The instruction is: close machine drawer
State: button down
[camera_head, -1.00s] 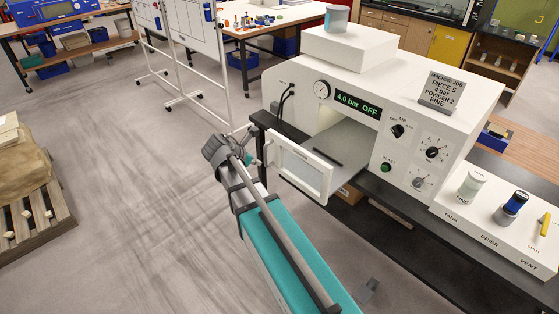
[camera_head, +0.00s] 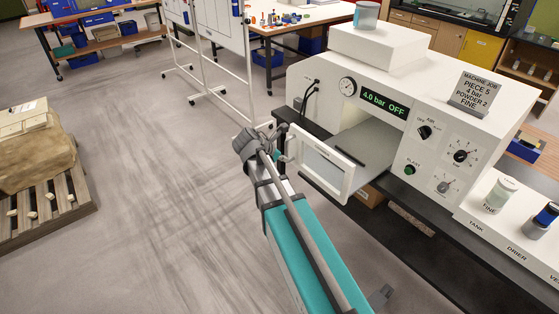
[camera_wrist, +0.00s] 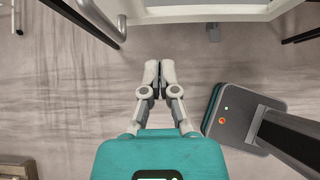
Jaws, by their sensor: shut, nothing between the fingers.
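The machine drawer (camera_head: 327,167) stands out of the front opening of the white machine (camera_head: 340,82). Its white front panel has a pale window-like middle, and a grey tray with a dark bar shows behind it. My gripper (camera_wrist: 153,70) is shut and empty in the wrist view, pointing toward a white panel edge (camera_wrist: 200,12) at the top, with a gap of floor between. A curved metal handle (camera_wrist: 103,15) is left of the fingertips there. In the head view my gripper (camera_head: 284,140) is by the panel's left end; whether it touches is unclear.
A sign (camera_head: 476,92) and a jar (camera_head: 366,14) stand on the machine. A labelled white panel (camera_head: 500,222) with a jar is at right. A whiteboard stand (camera_head: 218,45) is behind, a pallet with a block (camera_head: 40,160) at left. The floor between is clear.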

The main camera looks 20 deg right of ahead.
aim_at(304, 159)
jog(key=b+x, duration=0.1)
jog(key=x, duration=0.1)
jog(key=b+x, duration=0.1)
jog(key=x, duration=0.2)
jog(key=d+r+b+x, duration=0.1)
jog(key=x, duration=0.2)
jog(key=shift+w+r+b, duration=0.1)
jog(key=shift+w+b, duration=0.1)
jog(key=shift+b, duration=0.2)
jog(key=shift+w+d, duration=0.25)
jog(key=shift+d, duration=0.55)
jog(key=shift+w, duration=0.15)
